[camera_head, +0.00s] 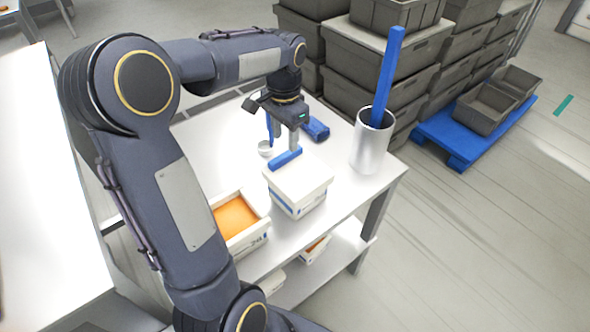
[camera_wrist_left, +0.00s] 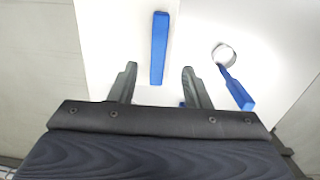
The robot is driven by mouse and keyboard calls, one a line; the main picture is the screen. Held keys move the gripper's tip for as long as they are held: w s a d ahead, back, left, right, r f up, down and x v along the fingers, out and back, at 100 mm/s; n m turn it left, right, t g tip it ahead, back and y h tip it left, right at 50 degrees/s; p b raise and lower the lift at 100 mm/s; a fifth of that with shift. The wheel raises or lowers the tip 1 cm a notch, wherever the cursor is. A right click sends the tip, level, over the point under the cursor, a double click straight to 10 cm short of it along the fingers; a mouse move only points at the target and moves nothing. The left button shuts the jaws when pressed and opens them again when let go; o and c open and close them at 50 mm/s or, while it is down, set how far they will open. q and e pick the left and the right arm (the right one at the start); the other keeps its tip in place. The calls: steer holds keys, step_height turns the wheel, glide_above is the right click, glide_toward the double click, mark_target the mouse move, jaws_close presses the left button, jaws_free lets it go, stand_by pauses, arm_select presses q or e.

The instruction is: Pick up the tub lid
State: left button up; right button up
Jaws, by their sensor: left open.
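The tub lid (camera_head: 308,177) is white and square with a blue bar handle (camera_head: 285,158), and it sits on a white tub (camera_head: 300,204) on the table. My left gripper (camera_head: 284,142) is open and points down just above the handle. In the left wrist view the blue handle (camera_wrist_left: 159,48) stands between and a little beyond the two open fingertips (camera_wrist_left: 159,68), with nothing held. The white lid (camera_wrist_left: 115,40) spreads around it there. Contact between the fingers and the handle cannot be made out. My right gripper is not in view.
An open tub with orange contents (camera_head: 235,217) stands beside the lidded one. A metal canister (camera_head: 369,150) with a tall blue stick (camera_head: 387,75) is to the right. A small round scoop with a blue handle (camera_wrist_left: 236,89) lies close by. Grey crates stand behind.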

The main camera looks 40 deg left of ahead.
mark_target(285, 154)
arm_select(q)
step_height(285, 154, down, 5)
steer(key=shift+s+f, duration=0.1)
steer(key=shift+s, duration=0.05)
jaws_close()
stand_by(0.4)
